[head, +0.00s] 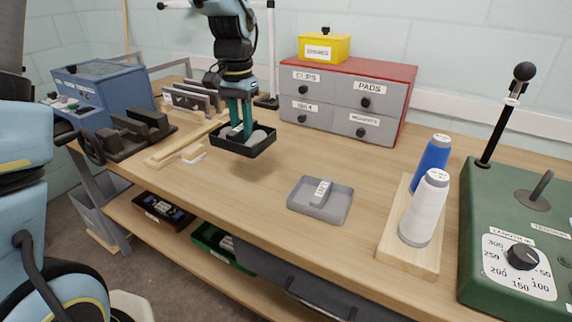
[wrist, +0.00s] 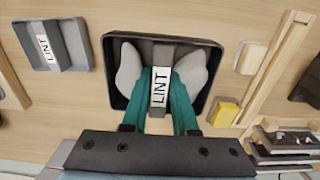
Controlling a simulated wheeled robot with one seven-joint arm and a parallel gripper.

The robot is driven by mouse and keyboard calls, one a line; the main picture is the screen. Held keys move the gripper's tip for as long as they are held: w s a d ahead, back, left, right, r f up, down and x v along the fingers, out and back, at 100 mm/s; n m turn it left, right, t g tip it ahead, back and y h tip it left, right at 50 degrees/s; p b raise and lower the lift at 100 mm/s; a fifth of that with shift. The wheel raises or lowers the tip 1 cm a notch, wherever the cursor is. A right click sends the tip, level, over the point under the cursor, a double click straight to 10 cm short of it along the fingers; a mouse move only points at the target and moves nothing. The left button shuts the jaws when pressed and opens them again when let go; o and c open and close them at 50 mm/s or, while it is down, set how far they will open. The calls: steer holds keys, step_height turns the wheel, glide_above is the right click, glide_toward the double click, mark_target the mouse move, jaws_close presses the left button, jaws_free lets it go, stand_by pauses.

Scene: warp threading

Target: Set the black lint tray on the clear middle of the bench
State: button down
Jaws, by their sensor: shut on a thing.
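The black lint tray (head: 240,150) is level over the left-middle part of the bench (head: 282,160), apparently a little above the wood. In the wrist view the black tray (wrist: 207,100) has a raised middle bar labelled LINT, with pale grey lumps on both sides. My gripper (head: 240,130) points down into the tray. Its teal fingers (wrist: 160,80) are shut on the tray's middle bar. The bench's middle has bare wood in front of the drawers, with a grey tray (head: 300,197) standing near the front edge.
The grey tray in the wrist view (wrist: 82,62) also reads LINT. Wooden strips (head: 185,142) and a small block (head: 193,152) lie left of the black tray. A drawer cabinet (head: 345,95) stands behind. Thread cones (head: 424,210) and a green machine (head: 510,215) are at right.

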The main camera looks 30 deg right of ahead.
mark_target(247, 176)
step_height(247, 176, down, 10)
steer(key=shift+r+p, duration=0.2)
steer(key=shift+p, duration=0.65)
steer(key=shift+f, duration=0.15)
steer(key=c, duration=0.7)
jaws_free()
